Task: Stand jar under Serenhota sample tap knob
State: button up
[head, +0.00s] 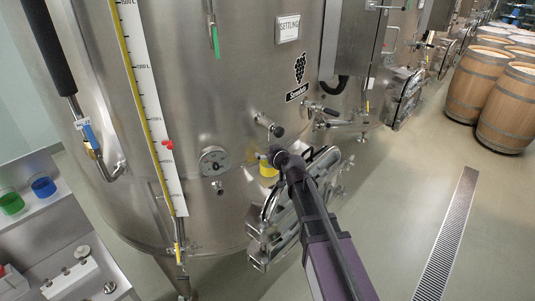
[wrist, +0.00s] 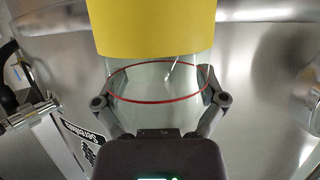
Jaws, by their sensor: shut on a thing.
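My gripper (head: 274,158) is at the front of the large steel vat (head: 235,100), which has a grape label (head: 298,78). In the wrist view my gripper (wrist: 160,95) has one finger on each side of a clear glass jar (wrist: 155,115) and is shut on it. The jar has a red ring and a broad yellow band (wrist: 155,28). In the head view the jar's yellow part (head: 267,169) shows just left of my gripper; the rest is hidden. A dark-ended tap knob (head: 277,130) sticks out of the vat just above my gripper. The jar looks apart from it.
A round gauge (head: 213,160) is left of the jar. A steel manway door (head: 290,205) lies below and beside my arm. A level scale (head: 150,100) runs down the vat. Wooden barrels (head: 480,80) stand at right, past open floor and a drain grate (head: 447,235).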

jog(key=shift+f, duration=0.1)
jog(key=o, duration=0.9)
jog(key=p+v, duration=0.4)
jog(key=v, duration=0.8)
dwell(0.4)
